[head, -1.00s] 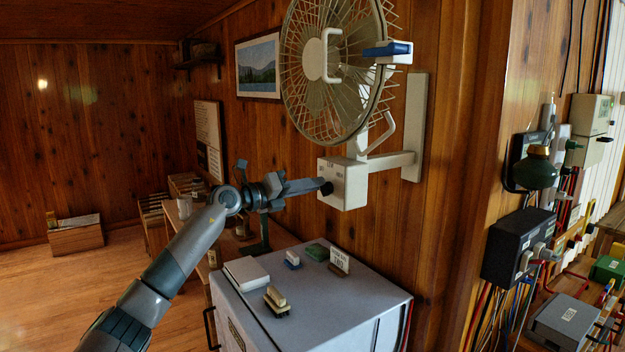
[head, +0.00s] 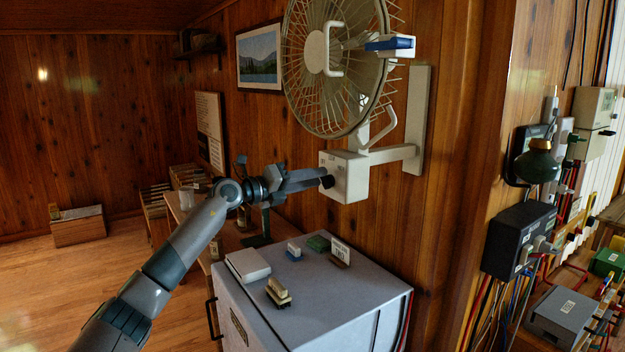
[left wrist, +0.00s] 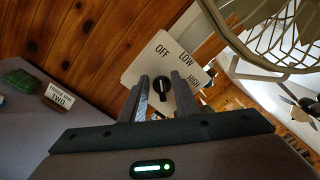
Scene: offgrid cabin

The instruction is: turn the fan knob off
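The fan's control box (head: 350,181) is a white box below the wall fan (head: 335,65). In the left wrist view its white face (left wrist: 143,67) bears the words OFF, LOW and HIGH around a black knob (left wrist: 163,84). My left gripper (head: 318,180) is at the front of the box. In the left wrist view its two fingers (left wrist: 162,98) stand apart on either side of the knob, with gaps showing beside it. I cannot tell clearly which word the knob points to. The right gripper is in neither view.
A grey cabinet (head: 312,312) stands below, with a white case (head: 247,265), small blocks and a label card (head: 340,250) on top. The fan's wire cage hangs above the gripper. Dark electrical boxes (head: 517,240) and cables are at the right. Open floor lies at the left.

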